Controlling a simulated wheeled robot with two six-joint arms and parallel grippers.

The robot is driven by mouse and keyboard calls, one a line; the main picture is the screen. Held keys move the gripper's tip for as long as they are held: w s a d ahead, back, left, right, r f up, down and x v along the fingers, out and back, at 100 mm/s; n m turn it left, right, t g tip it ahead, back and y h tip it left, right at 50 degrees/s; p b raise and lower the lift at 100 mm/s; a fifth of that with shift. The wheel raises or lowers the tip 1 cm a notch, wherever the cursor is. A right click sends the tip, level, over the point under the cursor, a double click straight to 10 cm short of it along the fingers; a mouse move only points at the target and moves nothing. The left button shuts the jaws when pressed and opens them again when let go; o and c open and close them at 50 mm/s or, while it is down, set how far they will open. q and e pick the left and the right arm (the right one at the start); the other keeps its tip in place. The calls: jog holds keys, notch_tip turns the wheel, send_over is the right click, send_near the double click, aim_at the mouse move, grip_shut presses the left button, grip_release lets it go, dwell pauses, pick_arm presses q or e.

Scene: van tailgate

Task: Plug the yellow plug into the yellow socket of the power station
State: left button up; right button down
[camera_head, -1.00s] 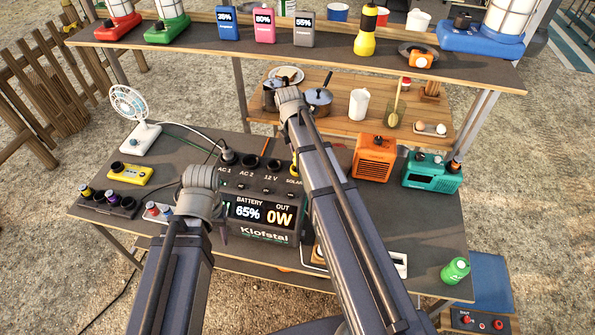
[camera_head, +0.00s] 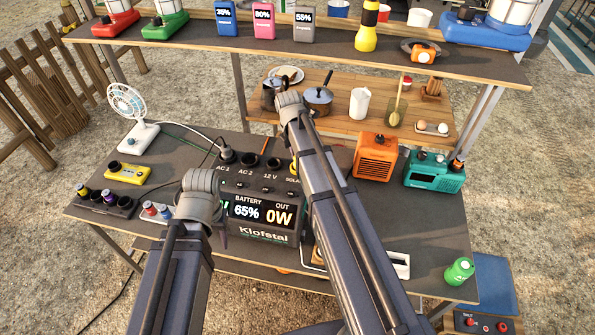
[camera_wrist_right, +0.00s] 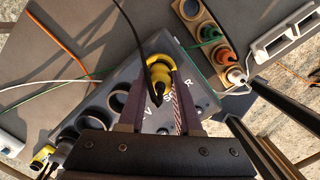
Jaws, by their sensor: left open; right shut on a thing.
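The dark power station (camera_head: 263,234) stands on the table, reading 65% and 0W. Its socket row faces up; the yellow-marked SOLAR end (camera_head: 293,181) is partly behind my right arm. In the right wrist view, my right gripper (camera_wrist_right: 158,92) is shut on the yellow plug (camera_wrist_right: 155,74), with a black cable rising from it. The plug is over the power station's top, at a yellow ring that looks like the yellow socket (camera_wrist_right: 172,64). I cannot tell how deep it sits. My left gripper (camera_head: 222,234) is open and empty, low at the station's front left, mostly hidden behind its wrist.
A black plug (camera_head: 227,156) sits in AC 1, its cable running to the fan (camera_head: 130,108). An orange box (camera_head: 375,157) and a teal radio (camera_head: 434,172) stand to the right. Plugs in a wooden holder (camera_wrist_right: 191,10) are beside the station. A shelf (camera_head: 330,41) spans the back.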

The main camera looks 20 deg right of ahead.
jog(key=shift+f, duration=0.25)
jog(key=c, duration=0.5)
grip_release()
jog(key=r+p, duration=0.5)
jog(key=a+r+p, duration=0.1)
jog(key=r+p, duration=0.1)
jog(key=r, duration=0.1)
jog(key=shift+s+p, duration=0.15)
jog(key=shift+p, duration=0.2)
jog(key=shift+f, duration=0.1)
